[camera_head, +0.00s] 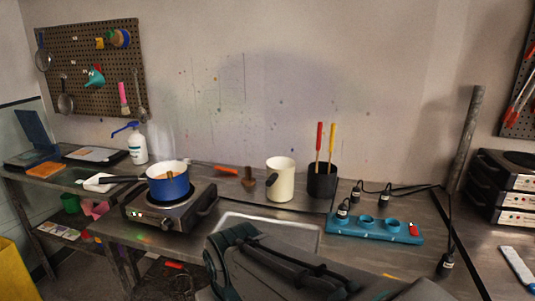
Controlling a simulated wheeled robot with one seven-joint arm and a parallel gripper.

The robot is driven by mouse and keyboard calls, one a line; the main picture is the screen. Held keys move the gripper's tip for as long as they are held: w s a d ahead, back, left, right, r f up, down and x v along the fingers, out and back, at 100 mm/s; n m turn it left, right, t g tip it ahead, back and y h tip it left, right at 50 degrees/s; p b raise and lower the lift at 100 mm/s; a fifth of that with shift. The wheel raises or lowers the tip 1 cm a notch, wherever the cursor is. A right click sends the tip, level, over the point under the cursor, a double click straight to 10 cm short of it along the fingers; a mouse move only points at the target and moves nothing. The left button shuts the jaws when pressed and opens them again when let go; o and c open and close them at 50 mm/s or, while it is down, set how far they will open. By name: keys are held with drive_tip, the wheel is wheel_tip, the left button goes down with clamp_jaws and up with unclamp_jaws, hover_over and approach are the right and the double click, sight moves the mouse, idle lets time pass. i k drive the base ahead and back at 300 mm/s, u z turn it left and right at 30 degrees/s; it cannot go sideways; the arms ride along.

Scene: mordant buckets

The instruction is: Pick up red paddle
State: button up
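A red stick-like handle (319,139), probably the red paddle, stands upright in a black cup (322,182) at the back of the metal counter. Its lower end is hidden inside the cup. A yellow stick (332,141) stands close beside it on the right, in the same cup. My grey arm fills the bottom middle of the head view, in front of the counter. I cannot make out my gripper's fingertips.
A cream jug (280,180) stands just left of the cup. A blue pot (168,183) sits on a hot plate (168,208) further left. A blue power strip (375,226) with black plugs and cords lies front right. A pale tray (268,230) lies partly behind my arm.

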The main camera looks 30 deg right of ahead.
sight(320, 124)
drive_tip(key=z, duration=0.4)
drive_tip(key=i, duration=0.7)
drive_tip(key=z, duration=0.6)
